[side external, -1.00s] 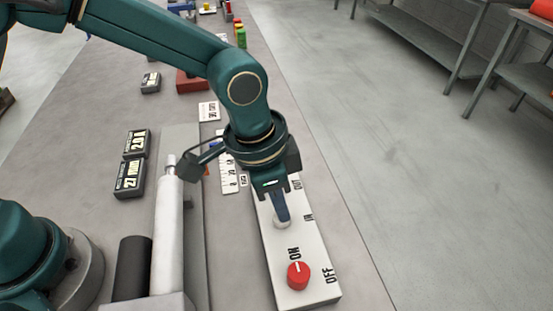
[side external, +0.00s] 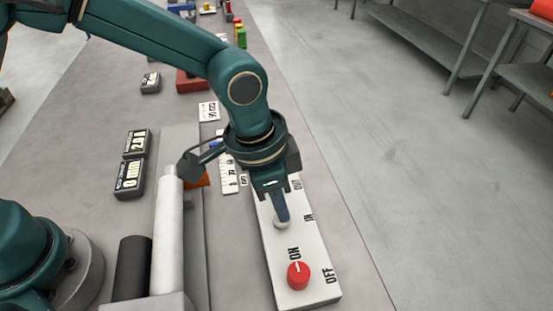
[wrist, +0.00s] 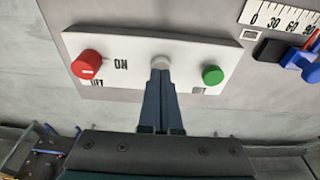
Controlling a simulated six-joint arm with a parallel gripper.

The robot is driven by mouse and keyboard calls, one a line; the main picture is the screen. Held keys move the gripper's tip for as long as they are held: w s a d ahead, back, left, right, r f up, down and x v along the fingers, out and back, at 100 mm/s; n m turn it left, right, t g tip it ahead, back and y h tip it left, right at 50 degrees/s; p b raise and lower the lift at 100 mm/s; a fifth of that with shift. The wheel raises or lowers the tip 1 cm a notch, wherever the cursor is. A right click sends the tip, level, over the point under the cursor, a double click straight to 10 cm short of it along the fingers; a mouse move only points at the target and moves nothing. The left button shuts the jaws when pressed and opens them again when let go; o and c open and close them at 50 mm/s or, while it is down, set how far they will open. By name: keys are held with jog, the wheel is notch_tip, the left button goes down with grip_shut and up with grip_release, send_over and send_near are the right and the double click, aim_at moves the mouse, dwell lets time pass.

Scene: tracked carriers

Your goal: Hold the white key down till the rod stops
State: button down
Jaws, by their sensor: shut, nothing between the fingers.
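The white key (side external: 280,225) is on the pale control panel (side external: 305,245), near the "IN" mark. It also shows in the wrist view (wrist: 160,62). My gripper (side external: 283,217) is shut and empty, pointing down, with its tips at the key and partly covering it; they appear to touch it. The fingers also reach the key in the wrist view (wrist: 159,76). The rod end shows as a short stub at the top of the white cylinder (side external: 168,230). The lower display (side external: 129,176) seems to read 0 MM.
A red knob (side external: 298,276) sits between the ON and OFF marks. A green key (wrist: 212,75) is on the panel's other end, hidden in the side view. An orange block (side external: 200,181) is beside the rod. A white scale (side external: 229,180) lies behind my gripper.

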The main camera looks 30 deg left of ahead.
jog(key=shift+r, duration=2.15)
jog(key=shift+w+a, duration=0.1)
jog(key=a+r+n+t, duration=0.3)
jog(key=a+r+n, duration=0.1)
jog(key=a+r, duration=0.7)
jog(key=s+a+f+n+t+y, duration=0.1)
jog(key=s+a+f+n, duration=0.3)
jog(key=s+a, duration=0.4)
jog(key=s+n, duration=0.1)
jog(key=s, duration=0.2)
jog(key=shift+a+f+y, duration=0.2)
jog(key=shift+a+y, duration=0.1)
jog(key=shift+a, duration=0.05)
